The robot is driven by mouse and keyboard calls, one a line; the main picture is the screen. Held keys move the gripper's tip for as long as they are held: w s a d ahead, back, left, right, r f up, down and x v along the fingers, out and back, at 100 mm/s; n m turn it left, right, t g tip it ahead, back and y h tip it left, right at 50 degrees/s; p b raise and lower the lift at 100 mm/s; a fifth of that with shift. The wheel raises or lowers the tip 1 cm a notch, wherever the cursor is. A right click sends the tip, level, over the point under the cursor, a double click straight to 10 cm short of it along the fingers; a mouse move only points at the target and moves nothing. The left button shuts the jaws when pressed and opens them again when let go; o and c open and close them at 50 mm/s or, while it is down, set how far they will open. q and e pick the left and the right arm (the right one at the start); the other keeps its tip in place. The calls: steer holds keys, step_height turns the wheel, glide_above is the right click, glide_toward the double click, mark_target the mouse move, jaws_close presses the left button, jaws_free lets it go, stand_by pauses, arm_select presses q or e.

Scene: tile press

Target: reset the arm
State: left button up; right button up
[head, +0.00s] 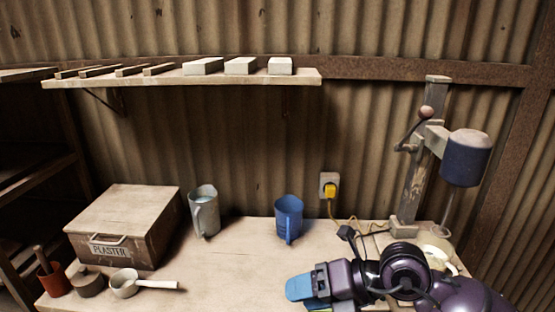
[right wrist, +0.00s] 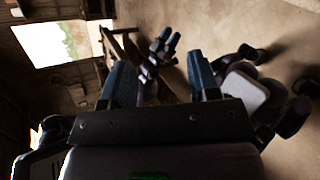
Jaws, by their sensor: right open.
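My right gripper (head: 302,289) is low in the head view, over the front right part of the bench, with blue fingers pointing left. In the right wrist view its two dark blue fingers (right wrist: 160,80) stand well apart with nothing between them. The purple wrist and forearm behind it hide part of the bench's right end. My left gripper does not show in the head view.
The wooden bench (head: 235,265) holds a plaster box (head: 125,220), a grey jug (head: 204,212), a blue jug (head: 289,217), a small pan (head: 125,285) and a red pot (head: 53,280). A stand with a blue drum (head: 465,160) rises at right. A shelf (head: 180,78) holds pale blocks.

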step_height(320, 180, up, 8)
steer(key=w+d+m+t+y, duration=0.1)
steer(key=w+m+t+y, duration=0.1)
steer(key=m+t+y, duration=0.5)
steer(key=w+d+f+m+t+h, duration=0.35)
steer(key=d+m+t+h, duration=0.2)
steer(key=m, duration=0.35)
steer(key=w+d+f+m+t+h, duration=0.2)
steer(key=d+f+m+t+h, duration=0.35)
steer(key=m, duration=0.35)
steer(key=s+d+f+m+g+h, duration=0.3)
steer(key=d+f+m, duration=0.15)
steer(key=f, duration=0.35)
steer(key=s+d+f+m+g+h, duration=0.25)
steer(key=s+f+m, duration=0.2)
steer(key=f, duration=0.35)
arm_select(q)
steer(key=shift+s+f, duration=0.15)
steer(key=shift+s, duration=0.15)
arm_select(e)
steer(key=s+d+f+m+g+h, duration=0.2)
steer(key=s+d+f+m+g, duration=0.1)
steer(key=s+f, duration=0.7)
steer(key=shift+s+d, duration=0.35)
steer(key=shift+s, duration=0.7)
